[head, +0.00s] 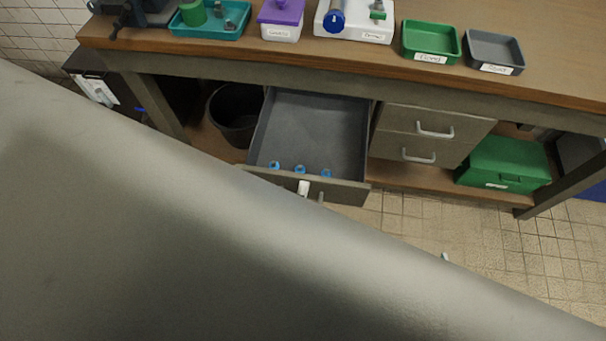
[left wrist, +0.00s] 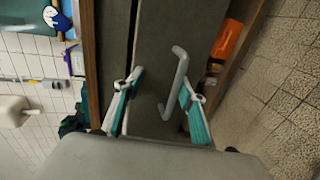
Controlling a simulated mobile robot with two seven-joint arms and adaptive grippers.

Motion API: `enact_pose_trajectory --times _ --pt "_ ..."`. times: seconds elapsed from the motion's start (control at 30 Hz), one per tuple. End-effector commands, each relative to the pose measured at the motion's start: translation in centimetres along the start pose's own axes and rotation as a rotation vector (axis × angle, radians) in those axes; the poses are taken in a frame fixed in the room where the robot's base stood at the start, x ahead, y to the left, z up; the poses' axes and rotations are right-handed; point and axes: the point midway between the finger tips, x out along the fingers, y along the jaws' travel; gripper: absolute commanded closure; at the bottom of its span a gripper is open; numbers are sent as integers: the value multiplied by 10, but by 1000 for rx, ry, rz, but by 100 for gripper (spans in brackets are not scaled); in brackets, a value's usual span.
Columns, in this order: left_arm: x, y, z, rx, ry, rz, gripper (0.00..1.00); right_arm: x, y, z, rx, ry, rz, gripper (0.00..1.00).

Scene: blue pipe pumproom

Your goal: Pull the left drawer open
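The left drawer (head: 310,130) stands pulled out from under the bench in the head view, with its grey inside showing. Several small blue-topped items (head: 300,169) lie near its front. In the left wrist view, the drawer's pale bar handle (left wrist: 181,66) is on the grey front. My left gripper (left wrist: 161,82) is open, its teal-padded fingers apart, one on each side of the handle bar. I cannot tell whether either finger touches it. A pale fingertip shows at the drawer front in the head view. My right gripper is not in view.
Two closed drawers (head: 420,136) are to the right, then a green box (head: 503,165) on the lower shelf. A black bin (head: 235,113) stands left of the open drawer. Trays, including a green one (head: 431,40), sit on the bench top. Tiled floor (head: 400,215) is clear in front.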

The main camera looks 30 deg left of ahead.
Motion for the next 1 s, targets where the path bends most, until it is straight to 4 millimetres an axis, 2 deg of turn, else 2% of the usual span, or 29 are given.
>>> enact_pose_trajectory --times 0.03,0.07,0.2,0.3,0.43,0.47,0.5,0.57,0.6,0.63,1.0 --pt "2 24 0 -8 5 29 74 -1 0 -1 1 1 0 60" --pt "0 30 0 -7 6 31 69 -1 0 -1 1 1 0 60" --pt "-4 55 0 -5 6 34 33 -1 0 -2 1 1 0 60" --pt "-8 68 2 -4 4 34 18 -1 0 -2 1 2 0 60" --pt "-10 79 4 -5 2 35 17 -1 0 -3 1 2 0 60" --pt "-10 81 4 -5 1 36 17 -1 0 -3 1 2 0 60" --pt "-10 82 4 -5 0 36 28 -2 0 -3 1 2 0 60" --pt "-10 82 3 -4 0 34 54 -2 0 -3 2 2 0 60" --pt "-10 81 3 -4 0 33 73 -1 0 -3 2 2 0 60" --pt "-11 81 3 -3 1 32 76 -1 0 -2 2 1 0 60" --pt "-11 76 1 -3 2 26 76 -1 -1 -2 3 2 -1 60"
